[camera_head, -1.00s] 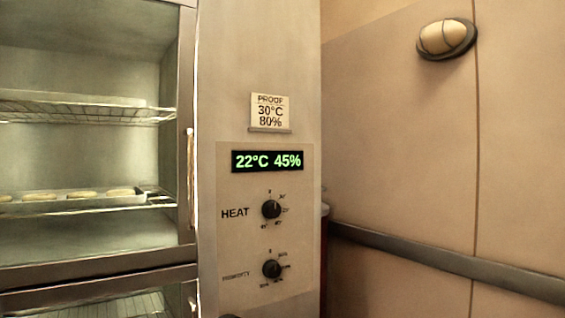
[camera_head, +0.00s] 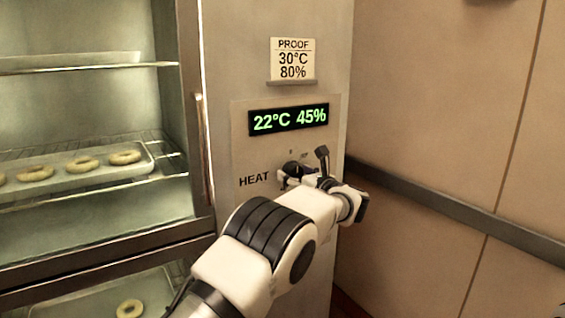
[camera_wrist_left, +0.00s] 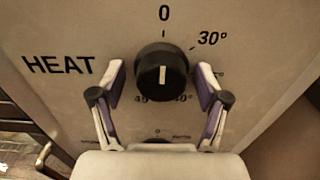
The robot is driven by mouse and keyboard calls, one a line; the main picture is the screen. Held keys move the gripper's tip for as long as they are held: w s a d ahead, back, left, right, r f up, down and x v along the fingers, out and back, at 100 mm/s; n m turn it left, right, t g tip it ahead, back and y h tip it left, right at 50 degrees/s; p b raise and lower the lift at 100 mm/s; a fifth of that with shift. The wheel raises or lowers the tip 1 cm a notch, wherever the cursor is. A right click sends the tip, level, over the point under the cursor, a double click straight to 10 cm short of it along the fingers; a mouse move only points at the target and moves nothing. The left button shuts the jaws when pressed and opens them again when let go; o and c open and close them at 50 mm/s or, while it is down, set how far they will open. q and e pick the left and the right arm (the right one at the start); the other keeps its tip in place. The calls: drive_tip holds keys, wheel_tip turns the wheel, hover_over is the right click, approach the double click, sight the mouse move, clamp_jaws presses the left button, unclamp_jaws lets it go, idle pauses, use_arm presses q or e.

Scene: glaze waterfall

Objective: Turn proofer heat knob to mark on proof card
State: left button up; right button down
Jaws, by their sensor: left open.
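The black heat knob (camera_wrist_left: 161,74) sits on the proofer panel beside the word HEAT, and its white pointer line is upright toward the 0 mark in the left wrist view. My left gripper (camera_wrist_left: 160,82) is open, with one finger on each side of the knob and a gap showing on both sides. In the head view the knob (camera_head: 296,170) is partly covered by my left gripper (camera_head: 305,177). The proof card (camera_head: 293,59) reads PROOF 30°C 80%. The display (camera_head: 288,119) reads 22°C 45%. The 30° mark (camera_wrist_left: 211,39) is right of 0.
A second knob (camera_wrist_left: 157,141), below the heat knob, is mostly hidden by my gripper. The proofer's glass-fronted chamber at left holds a tray (camera_head: 100,172) of rings of dough. A wall rail (camera_head: 450,207) runs along the right.

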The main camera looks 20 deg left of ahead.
use_arm(q)
drive_tip(key=shift+s+d+r, duration=0.2)
drive_tip(key=shift+d+r, duration=0.05)
drive_tip(key=shift+d, duration=0.15)
drive_tip(key=shift+s+d+r, duration=0.1)
drive_tip(key=shift+d, duration=0.05)
drive_tip(key=c, duration=1.1)
drive_tip(key=shift+c, duration=0.2)
